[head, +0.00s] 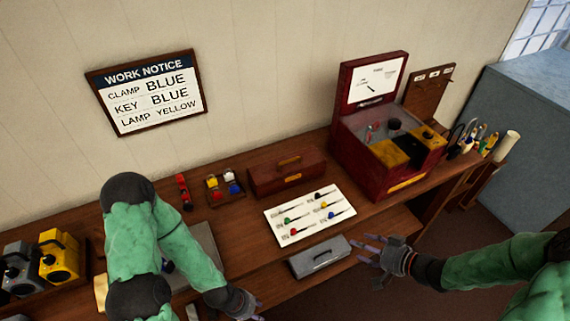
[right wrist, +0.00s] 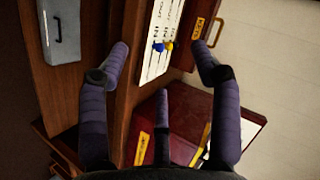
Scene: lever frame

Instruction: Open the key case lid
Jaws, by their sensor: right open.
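A dark red-brown case (head: 286,172) with a handle stands shut at the back of the bench, left of the big red box. It looks like the key case; in the right wrist view its front (right wrist: 207,40) carries a small yellow label, hard to read. My right gripper (head: 366,250) is open and empty, just right of the grey box and in front of the bench; its spread fingers show in the right wrist view (right wrist: 162,70). My left gripper (head: 256,306) is low at the front edge, partly cut off, with its jaw state unclear.
A grey handled box (head: 319,257) sits at the bench front. The big red box (head: 390,140) stands open at right. A notice (head: 150,92) hangs on the wall. A small coloured-block tray (head: 224,187) is left.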

